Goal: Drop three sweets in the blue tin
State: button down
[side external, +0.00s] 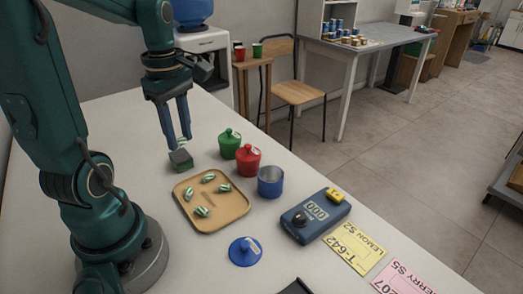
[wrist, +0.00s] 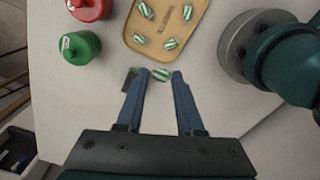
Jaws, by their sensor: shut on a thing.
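My gripper (side external: 182,139) is shut on a green-and-white striped sweet, held in the air over the counter behind the wooden tray. The held sweet (wrist: 160,74) shows between the fingertips in the wrist view. Several more striped sweets (side external: 208,177) lie spread on the tray (side external: 237,212), also seen in the wrist view (wrist: 171,43). The blue tin (side external: 270,186) stands upright and open right of the tray, apart from my gripper. Its floor is hidden in the side view. A blue lid (side external: 245,251) lies in front of the tray.
A dark block (side external: 180,160) sits below my gripper. Lidded green (side external: 229,143) and red (side external: 248,161) tins stand between my gripper and the blue tin. A blue scale-like device (side external: 315,216) and the LEMON card (side external: 355,248) lie to the right.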

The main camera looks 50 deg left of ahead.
jog(key=w+d, duration=0.8)
jog(key=w, duration=0.5)
jog(key=shift+m, duration=0.8)
jog(key=shift+w+d+f, duration=0.2)
jog(key=shift+d+f, duration=0.6)
jog(key=shift+f, duration=0.4)
jog(key=shift+w+d+f, duration=0.25)
jog(key=shift+d+f, duration=0.5)
jog(key=shift+f, duration=0.4)
jog(key=shift+w+d+f, duration=0.2)
jog(key=shift+d+f, duration=0.6)
jog(key=shift+f, duration=0.4)
jog(key=shift+c, duration=2.3)
grip_release()
